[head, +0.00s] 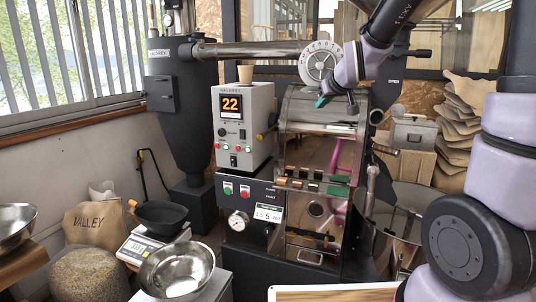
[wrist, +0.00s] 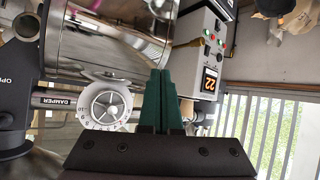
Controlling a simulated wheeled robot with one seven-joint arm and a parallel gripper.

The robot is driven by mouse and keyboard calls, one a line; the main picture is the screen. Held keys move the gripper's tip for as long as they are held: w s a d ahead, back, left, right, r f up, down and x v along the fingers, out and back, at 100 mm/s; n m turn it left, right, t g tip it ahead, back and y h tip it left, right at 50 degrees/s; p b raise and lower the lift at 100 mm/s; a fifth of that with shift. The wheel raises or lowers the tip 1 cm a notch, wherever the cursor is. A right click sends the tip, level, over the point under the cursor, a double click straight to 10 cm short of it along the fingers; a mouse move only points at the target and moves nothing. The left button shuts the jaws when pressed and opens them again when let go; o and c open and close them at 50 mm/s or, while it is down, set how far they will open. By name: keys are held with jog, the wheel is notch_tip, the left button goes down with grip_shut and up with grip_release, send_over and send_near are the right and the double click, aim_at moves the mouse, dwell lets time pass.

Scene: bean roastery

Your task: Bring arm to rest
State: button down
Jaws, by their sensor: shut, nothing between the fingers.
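My gripper (head: 322,101) is in front of the roaster's drum in the head view, below the round dial. Its green fingers are together and empty in the wrist view (wrist: 162,98). My arm reaches in from the right side of the head view. The roaster (head: 315,115) has a shiny metal drum, which also shows in the wrist view (wrist: 110,30). The damper dial (head: 320,63) is a white disc near my gripper, and it also shows in the wrist view (wrist: 105,104). I cannot tell whether the fingers touch anything.
A control box (head: 245,125) with an orange display reading 22 stands left of the drum. A steel bowl (head: 177,270) and a scale (head: 147,248) are at the front left. A round metal cooling bin (head: 405,215) is at the right. Stacked sacks (head: 465,120) stand behind.

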jog(key=s+d+r+m+g, duration=0.1)
jog(key=s+d+m, duration=0.1)
jog(key=s, duration=0.7)
jog(key=s+d+r+m+g, duration=0.1)
jog(key=s+d+r+m, duration=0.1)
jog(key=s, duration=0.7)
jog(key=s+d+r+m+g, duration=0.2)
jog(key=s+d+m, duration=0.1)
jog(key=s, duration=0.6)
jog(key=shift+d+m, duration=0.3)
jog(key=shift+d, duration=0.35)
